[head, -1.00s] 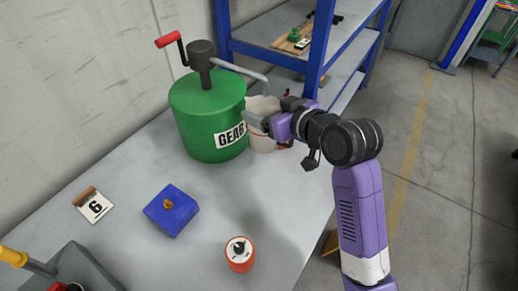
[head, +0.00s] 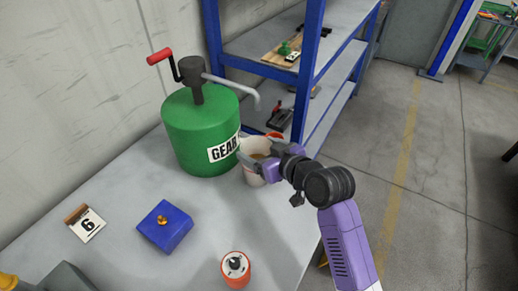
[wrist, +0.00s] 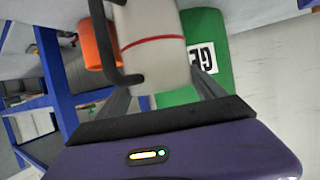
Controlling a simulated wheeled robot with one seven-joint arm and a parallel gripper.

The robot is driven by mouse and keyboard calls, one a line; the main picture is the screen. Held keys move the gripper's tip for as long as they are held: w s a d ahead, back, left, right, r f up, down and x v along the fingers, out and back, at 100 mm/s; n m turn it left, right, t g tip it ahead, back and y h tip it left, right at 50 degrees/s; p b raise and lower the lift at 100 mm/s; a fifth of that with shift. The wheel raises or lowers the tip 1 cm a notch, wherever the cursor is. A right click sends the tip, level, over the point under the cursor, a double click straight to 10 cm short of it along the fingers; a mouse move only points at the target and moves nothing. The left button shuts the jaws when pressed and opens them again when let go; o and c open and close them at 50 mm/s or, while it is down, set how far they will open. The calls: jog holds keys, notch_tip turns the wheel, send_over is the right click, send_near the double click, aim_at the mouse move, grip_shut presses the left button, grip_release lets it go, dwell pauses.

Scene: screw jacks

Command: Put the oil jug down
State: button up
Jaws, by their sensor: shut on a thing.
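The oil jug (head: 253,178) is a whitish jug with an open top and brownish contents. It is at the table's right edge area, just right of the green GEAR drum. My gripper (head: 256,160) is shut on the jug from the right side. In the wrist view the jug (wrist: 153,45) is between my fingers, with a red line around it and a dark handle (wrist: 115,50) at its left. The jug looks upright. I cannot tell whether its base touches the table.
The green drum (head: 195,140) with a crank and spout stands close left of the jug. A blue shelf rack (head: 310,70) stands behind. The table between is clear.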

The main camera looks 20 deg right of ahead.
jog(key=shift+f, duration=0.15)
jog(key=o, duration=2.1)
jog(key=shift+c, duration=0.2)
jog(key=shift+r, duration=0.2)
jog(key=b+v, duration=0.1)
jog(key=v, duration=1.1)
jog(key=shift+f, duration=0.1)
